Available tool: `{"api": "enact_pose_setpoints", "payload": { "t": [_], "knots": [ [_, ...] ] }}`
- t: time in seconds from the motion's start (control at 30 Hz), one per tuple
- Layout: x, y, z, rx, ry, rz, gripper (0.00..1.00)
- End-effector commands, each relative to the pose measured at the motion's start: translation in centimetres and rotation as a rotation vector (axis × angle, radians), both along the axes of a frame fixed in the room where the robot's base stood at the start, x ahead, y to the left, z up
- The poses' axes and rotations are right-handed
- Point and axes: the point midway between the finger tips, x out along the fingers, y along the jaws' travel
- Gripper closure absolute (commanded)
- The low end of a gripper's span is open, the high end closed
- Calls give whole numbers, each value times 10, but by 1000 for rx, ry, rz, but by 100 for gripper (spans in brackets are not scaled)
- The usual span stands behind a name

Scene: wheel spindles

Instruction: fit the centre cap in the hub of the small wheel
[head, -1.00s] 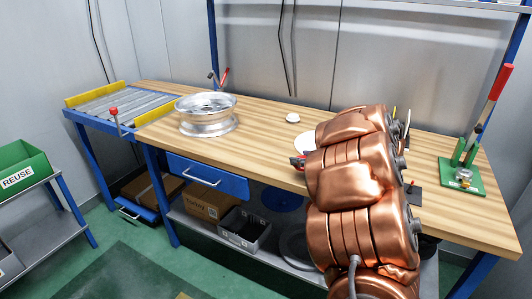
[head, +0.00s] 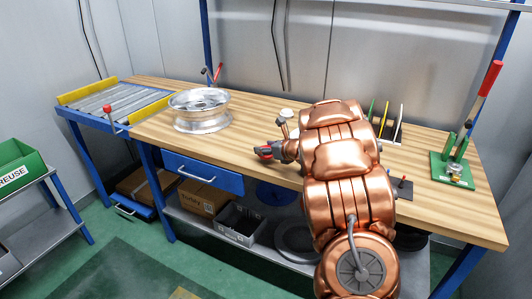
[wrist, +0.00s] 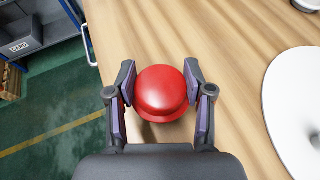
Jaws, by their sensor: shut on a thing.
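My gripper (wrist: 160,95) is shut on the red centre cap (wrist: 161,92), a domed cap with a wider rim, held between the two finger pads. In the head view the red cap (head: 264,152) shows at the end of my gripper (head: 274,151), near the front edge of the bench. The silver wheel (head: 203,123) lies flat on the bench to the left, apart from my gripper. Its hub is too small to make out.
The wooden bench (head: 255,120) is clear between gripper and wheel. A white disc (wrist: 297,115) lies to the right in the wrist view. A rack (head: 386,126) and a green lever press (head: 455,170) stand right, a roller conveyor (head: 115,100) left.

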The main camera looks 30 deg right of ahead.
Motion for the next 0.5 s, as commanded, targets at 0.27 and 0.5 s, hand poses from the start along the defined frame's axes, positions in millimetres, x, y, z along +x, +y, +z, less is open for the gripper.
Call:
{"api": "enact_pose_setpoints", "payload": {
  "t": [0.27, 0.5],
  "knots": [
    [-1, -1, -24, -1, 2, -2, 81],
    [-2, -1, -23, -1, 2, -2, 35]
  ]
}}
